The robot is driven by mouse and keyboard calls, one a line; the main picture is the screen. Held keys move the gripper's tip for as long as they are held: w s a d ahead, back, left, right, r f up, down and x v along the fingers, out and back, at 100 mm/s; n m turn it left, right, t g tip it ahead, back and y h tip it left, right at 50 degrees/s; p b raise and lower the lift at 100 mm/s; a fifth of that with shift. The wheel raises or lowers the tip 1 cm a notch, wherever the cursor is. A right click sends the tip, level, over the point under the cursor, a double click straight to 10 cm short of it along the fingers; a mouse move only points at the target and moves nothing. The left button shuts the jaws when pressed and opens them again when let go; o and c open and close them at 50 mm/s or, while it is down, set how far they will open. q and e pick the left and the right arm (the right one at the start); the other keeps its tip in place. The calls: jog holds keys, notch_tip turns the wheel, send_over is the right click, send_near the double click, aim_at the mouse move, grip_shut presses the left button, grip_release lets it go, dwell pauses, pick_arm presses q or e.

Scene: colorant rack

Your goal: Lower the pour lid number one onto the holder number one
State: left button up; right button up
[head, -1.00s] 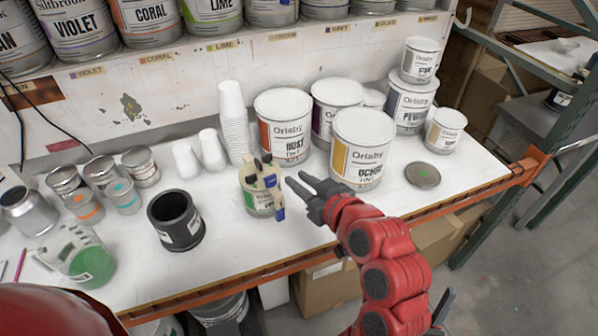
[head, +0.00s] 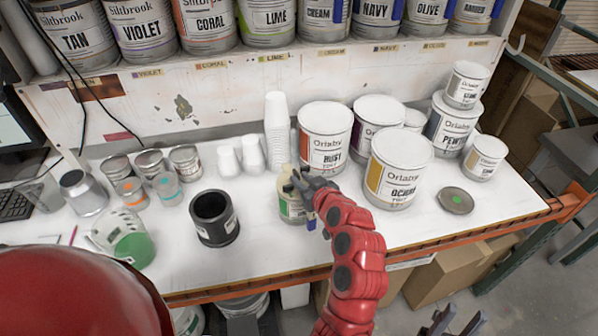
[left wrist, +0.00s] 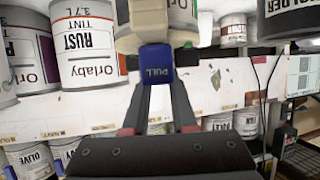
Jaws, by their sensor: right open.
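The pour lid (head: 288,181), beige with blue parts, is on a small can with a green label (head: 291,208) on the bench. My left gripper (head: 307,184) is at its right side. In the left wrist view the lid (left wrist: 155,38) has a blue tab marked PULL (left wrist: 158,66) in line with the fingers (left wrist: 158,95); the tab hides their tips, so I cannot tell whether they grip it. The holder, a black cup (head: 215,218) with a white label, stands left of the can with its top open. My right gripper (head: 450,322) is open and empty at the bottom right, below the bench edge.
White cups (head: 277,130) stand behind the can. A green-filled beaker (head: 128,240) stands left of the holder. The bench between can and holder is clear.

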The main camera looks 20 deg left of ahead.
pick_arm(q)
jog(key=shift+x, duration=1.05)
grip_shut()
jog(key=shift+r, duration=0.1)
dwell(1.1)
jog(key=shift+r, duration=0.45)
